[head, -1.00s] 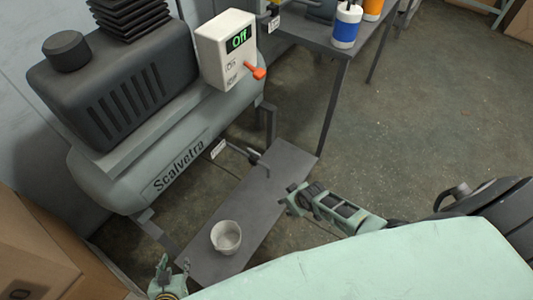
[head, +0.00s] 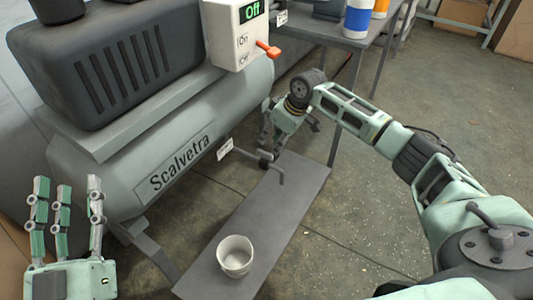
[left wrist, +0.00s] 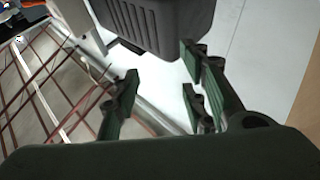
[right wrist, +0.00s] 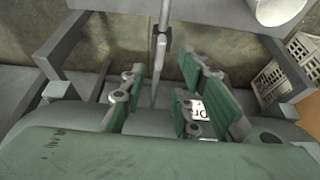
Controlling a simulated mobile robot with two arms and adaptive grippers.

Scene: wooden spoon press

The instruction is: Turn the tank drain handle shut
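The grey tank (head: 135,170) marked Scalvetra stands at the left in the head view. Its drain handle (head: 272,170), a thin dark bent rod, sticks out low on the tank's right side beside a small white label (head: 225,148). My right gripper (head: 274,146) is just above and behind the handle. In the right wrist view the drain handle (right wrist: 160,45) runs between the spread fingers of my right gripper (right wrist: 165,72), with no clear contact. My left gripper (head: 68,185) is raised, open and empty before the tank's left end; it also shows in the left wrist view (left wrist: 160,75).
A white bowl (head: 235,254) stands on a grey board (head: 285,205) below the handle. A control box (head: 233,40) reading Off, with an orange lever (head: 268,48), is above the tank. A table (head: 310,28) with bottles stands behind. Open floor (head: 410,100) lies right.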

